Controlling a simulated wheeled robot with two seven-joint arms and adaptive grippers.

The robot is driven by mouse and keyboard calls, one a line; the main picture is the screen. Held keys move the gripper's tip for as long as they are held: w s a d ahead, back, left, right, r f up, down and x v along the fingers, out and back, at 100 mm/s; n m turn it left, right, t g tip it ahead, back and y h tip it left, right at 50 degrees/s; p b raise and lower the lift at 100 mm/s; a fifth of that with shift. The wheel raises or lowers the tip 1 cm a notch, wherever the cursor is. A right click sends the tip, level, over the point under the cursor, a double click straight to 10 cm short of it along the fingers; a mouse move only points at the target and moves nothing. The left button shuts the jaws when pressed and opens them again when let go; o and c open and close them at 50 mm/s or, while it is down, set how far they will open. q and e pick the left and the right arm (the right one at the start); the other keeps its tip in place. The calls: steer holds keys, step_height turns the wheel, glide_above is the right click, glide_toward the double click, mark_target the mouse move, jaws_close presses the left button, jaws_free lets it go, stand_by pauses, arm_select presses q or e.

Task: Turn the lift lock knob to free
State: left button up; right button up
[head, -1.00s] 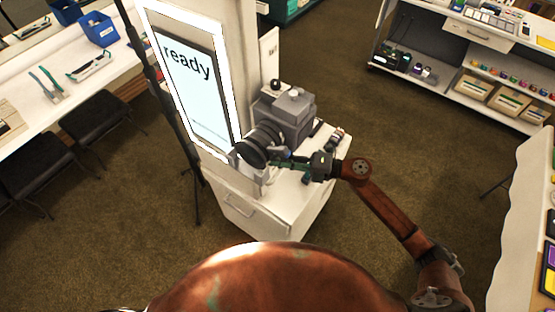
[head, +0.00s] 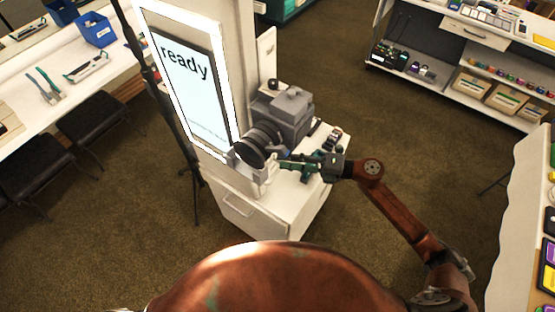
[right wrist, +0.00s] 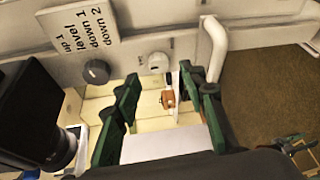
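In the right wrist view a dark grey round knob (right wrist: 96,72) and a pale round knob (right wrist: 158,62) sit on a light panel. No label readable here tells which one is the lift lock knob. A sign (right wrist: 80,38) beside the dark knob reads up 1, level, down 1, down 2. My right gripper (right wrist: 160,75) has its green fingers spread, with nothing between them, in front of the panel and just below the pale knob in the picture. In the head view the right gripper (head: 288,166) is beside the camera's lens; the knobs are hidden there. My left gripper is out of view.
A grey camera (head: 285,115) with a black lens (head: 258,145) stands on the white cabinet (head: 265,215) by the lit "ready" screen (head: 193,85). A white curved handle (right wrist: 214,48) is right of the knobs. A black tripod stands left.

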steer(key=v, duration=0.8)
steer(key=shift+d, duration=0.1)
